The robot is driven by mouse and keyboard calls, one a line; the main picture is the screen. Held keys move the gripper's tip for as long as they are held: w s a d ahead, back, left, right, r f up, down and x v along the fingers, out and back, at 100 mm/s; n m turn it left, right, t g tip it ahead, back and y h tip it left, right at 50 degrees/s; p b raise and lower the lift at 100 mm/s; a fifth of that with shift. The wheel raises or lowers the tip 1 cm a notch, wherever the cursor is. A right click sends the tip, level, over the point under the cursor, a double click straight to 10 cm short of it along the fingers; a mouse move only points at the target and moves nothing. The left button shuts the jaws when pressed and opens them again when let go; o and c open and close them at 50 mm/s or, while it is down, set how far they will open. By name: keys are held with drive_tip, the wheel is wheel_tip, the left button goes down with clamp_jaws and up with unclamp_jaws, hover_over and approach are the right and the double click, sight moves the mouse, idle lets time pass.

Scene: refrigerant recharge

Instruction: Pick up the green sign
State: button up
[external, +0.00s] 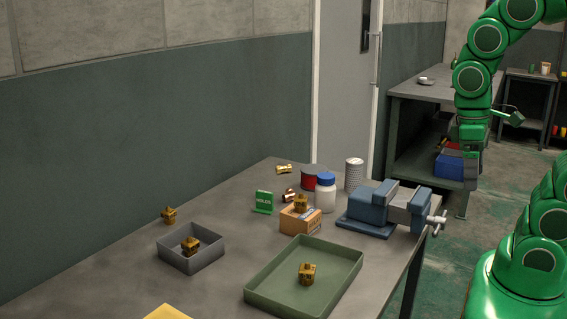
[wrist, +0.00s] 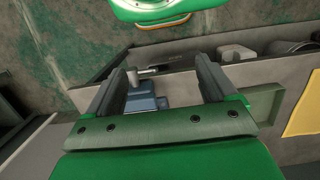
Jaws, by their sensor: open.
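The green sign (external: 264,201) stands upright on the workbench in the external view, with white lettering on its face. It is left of the small orange-brown box and behind the green tray. I do not make it out in the wrist view. My gripper (external: 471,172) hangs from the green arm at the right, beyond the bench edge and well apart from the sign. In the wrist view my gripper (wrist: 163,66) has its two fingers spread wide with nothing held between them.
A blue vise (external: 385,208) stands at the bench's right edge. The green tray (external: 258,295) and grey bin (external: 163,246) each hold a brass fitting. A white bottle (external: 325,197), red spool (external: 309,181) and orange-brown box (external: 291,221) crowd the sign's right side.

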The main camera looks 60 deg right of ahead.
drive_tip(key=shift+d+r, duration=0.1)
drive_tip(key=shift+r, duration=0.1)
wheel_tip(320, 180, up, 4)
drive_tip(key=w+d+r+n+h, duration=0.2)
drive_tip(key=w+n+h, duration=0.25)
drive_tip(key=w, duration=0.95)
drive_tip(key=w+d+r+n+h, duration=0.1)
drive_tip(key=w+d+n+h, duration=0.15)
drive_tip(key=w+n, duration=0.7)
drive_tip(key=w+a+f+n+t+h, duration=0.15)
drive_tip(key=w+a, duration=0.25)
drive_tip(key=w, duration=0.5)
drive_tip(key=w+a+n+t+h, duration=0.1)
drive_tip(key=w+a+n+h, duration=0.3)
drive_tip(key=w, duration=0.5)
drive_tip(key=w+a+f+n+t+h, duration=0.1)
drive_tip(key=w+a+t, duration=0.1)
drive_tip(key=w+a, duration=0.5)
approach(264, 200)
drive_tip(key=x, duration=0.3)
drive_tip(key=shift+s, duration=0.3)
drive_tip(key=shift+x, duration=1.05)
drive_tip(key=shift+w+x, duration=0.2)
drive_tip(key=shift+x, duration=1.25)
drive_tip(key=shift+w+x, duration=0.15)
drive_tip(key=shift+x, duration=1.3)
